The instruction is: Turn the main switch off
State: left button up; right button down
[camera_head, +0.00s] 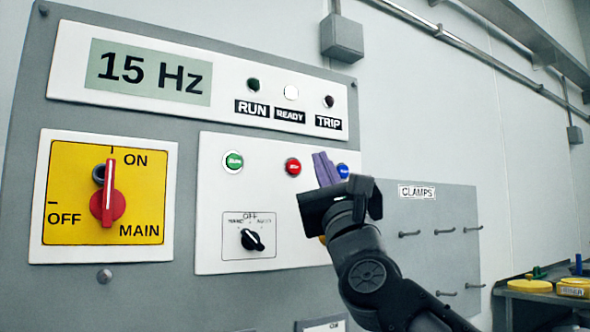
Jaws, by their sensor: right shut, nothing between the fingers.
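The main switch (108,200) is a red rotary handle on a yellow plate at the left of the grey control panel. Its handle stands upright, in line with the ON mark; the OFF mark is to its left. My right gripper (325,170) is shut and empty, with its purple fingers pointing up in front of the panel. It is well to the right of the main switch, between the red and blue buttons in the picture. My left gripper is not in view.
The display (148,72) reads 15 Hz, and the READY lamp (291,92) looks white. Green (233,162), red (293,167) and blue (343,171) buttons sit above a black selector knob (251,240). A CLAMPS board (455,225) with hooks and a bench (540,297) are at right.

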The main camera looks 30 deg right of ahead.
aim_at(108, 204)
jog(key=k+j, duration=0.25)
jog(key=k, duration=0.25)
jog(key=k+j, duration=0.25)
jog(key=k, duration=0.2)
